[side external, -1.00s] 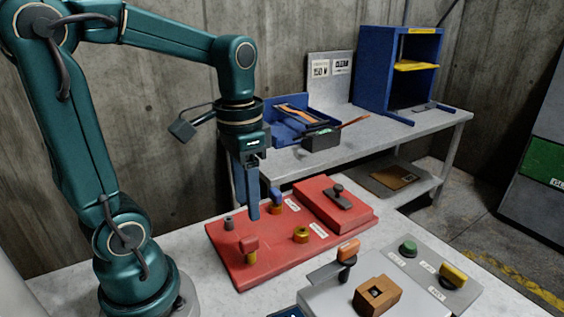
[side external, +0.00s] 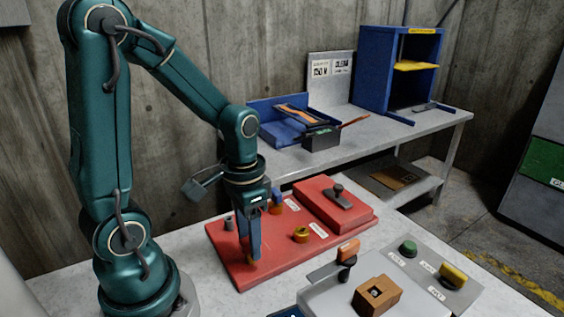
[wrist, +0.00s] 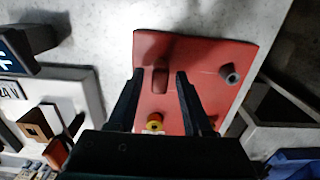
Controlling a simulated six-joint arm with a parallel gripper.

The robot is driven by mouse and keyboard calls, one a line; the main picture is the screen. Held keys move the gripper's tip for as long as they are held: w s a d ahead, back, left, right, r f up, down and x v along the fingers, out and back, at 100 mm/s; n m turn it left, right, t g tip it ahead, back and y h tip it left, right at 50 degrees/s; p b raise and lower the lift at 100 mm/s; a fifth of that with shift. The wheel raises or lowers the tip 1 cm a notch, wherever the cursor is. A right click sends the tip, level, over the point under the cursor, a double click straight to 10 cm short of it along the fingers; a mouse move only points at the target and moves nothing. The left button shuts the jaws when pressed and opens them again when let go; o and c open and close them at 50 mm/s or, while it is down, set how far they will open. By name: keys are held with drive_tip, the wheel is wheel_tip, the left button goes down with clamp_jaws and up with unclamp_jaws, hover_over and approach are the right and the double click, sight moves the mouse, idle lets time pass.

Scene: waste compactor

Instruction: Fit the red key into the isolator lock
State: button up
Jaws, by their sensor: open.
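The red key (wrist: 160,80) stands on the red board (side external: 225,262), between the spread fingers of my gripper (wrist: 160,74) in the wrist view, with a gap visible on both sides. In the side view my gripper (side external: 251,255) points straight down and its fingers hide most of the key; a bit of yellow shows at their tips. An empty yellow ring-shaped lock (side external: 301,235) sits on the board to the right of my gripper; it also shows in the wrist view (wrist: 154,123). I cannot read which lock is the isolator.
A blue-topped key (side external: 277,196) and a grey post (side external: 228,223) stand on the board near my fingers. A raised red block with a dark handle (side external: 340,198) is at its right. A grey control panel (side external: 410,270) with a wooden block (side external: 376,295) lies in front.

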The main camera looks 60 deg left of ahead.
clamp_jaws()
drive_tip(key=shift+r, duration=2.5)
drive_tip(key=shift+s, duration=0.1)
drive_tip(key=w+r, duration=0.3)
drive_tip(key=w, duration=0.8)
drive_tip(key=shift+w+r, duration=0.25)
drive_tip(key=shift+w, duration=0.1)
